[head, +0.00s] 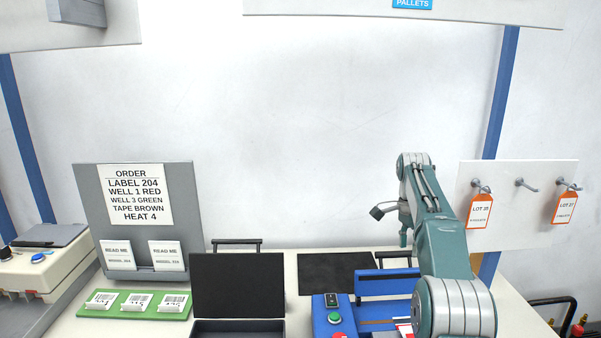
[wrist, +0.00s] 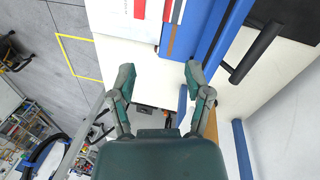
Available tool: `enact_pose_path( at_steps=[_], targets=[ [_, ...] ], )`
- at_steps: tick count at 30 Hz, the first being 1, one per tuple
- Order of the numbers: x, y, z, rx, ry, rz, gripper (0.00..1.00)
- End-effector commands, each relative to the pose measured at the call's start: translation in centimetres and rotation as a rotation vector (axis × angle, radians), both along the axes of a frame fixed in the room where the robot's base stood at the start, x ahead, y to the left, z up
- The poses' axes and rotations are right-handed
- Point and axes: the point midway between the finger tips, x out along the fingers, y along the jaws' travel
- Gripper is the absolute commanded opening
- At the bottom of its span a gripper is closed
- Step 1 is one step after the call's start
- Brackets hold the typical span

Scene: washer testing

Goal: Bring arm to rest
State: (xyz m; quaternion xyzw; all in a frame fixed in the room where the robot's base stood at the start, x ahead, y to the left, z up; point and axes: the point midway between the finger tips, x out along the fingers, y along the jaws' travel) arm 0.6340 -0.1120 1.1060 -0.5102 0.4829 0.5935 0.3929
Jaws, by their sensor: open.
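My arm reaches up and forward over the right part of the bench in the head view. My gripper (wrist: 158,80) is open in the wrist view, its two fingers spread wide with nothing between them. It hangs above the bench edge near the blue machine (wrist: 214,55). In the head view the gripper (head: 404,232) points down and shows small behind the arm, above the blue machine (head: 385,284). My arm hides part of that machine.
A grey order board (head: 180,190) stands at the left, with a green label tray (head: 180,312) before it. A black open case (head: 238,285) stands mid-bench. Hooks with orange-edged lot tags (head: 480,208) hang at the right. Open floor (wrist: 60,90) shows beside the bench.

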Motion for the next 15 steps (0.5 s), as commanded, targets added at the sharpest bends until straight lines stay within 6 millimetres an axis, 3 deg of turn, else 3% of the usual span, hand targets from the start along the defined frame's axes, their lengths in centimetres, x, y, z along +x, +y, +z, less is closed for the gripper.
enact_pose_path(
  at_steps=[8, 15],
  targets=[
    [-3.7, 2.4, 5.5, 0.014, -0.098, 0.214, 0.64],
    [-8.6, 4.5, 8.9, 0.012, -0.189, 0.424, 0.64]
  ],
)
